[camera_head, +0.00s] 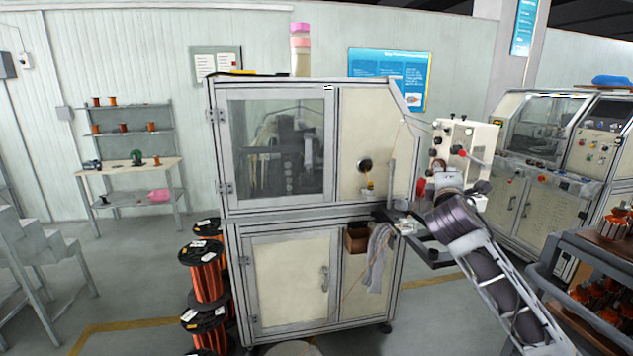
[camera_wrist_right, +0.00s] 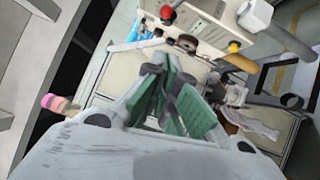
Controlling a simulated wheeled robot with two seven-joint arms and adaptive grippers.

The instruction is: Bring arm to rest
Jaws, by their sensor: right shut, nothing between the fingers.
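My right arm comes in from the lower right in the head view and reaches up to beside the winding machine (camera_head: 345,150). My right gripper (camera_head: 447,180) is at the arm's far end, in front of the white box with knobs (camera_head: 468,140); its fingertips are hard to make out there. In the right wrist view my right gripper (camera_wrist_right: 160,72) shows with its green-padded fingers together and nothing held. The box with a red and a yellow knob (camera_wrist_right: 190,20) shows beyond the fingers. My left gripper is in neither view.
Spools of copper wire (camera_head: 207,275) stand left of the machine. A grey cloth (camera_head: 378,258) hangs on its front. A dark rack (camera_head: 590,265) with copper-wound parts is at the right, close to my arm. Open floor (camera_head: 130,290) lies at the left.

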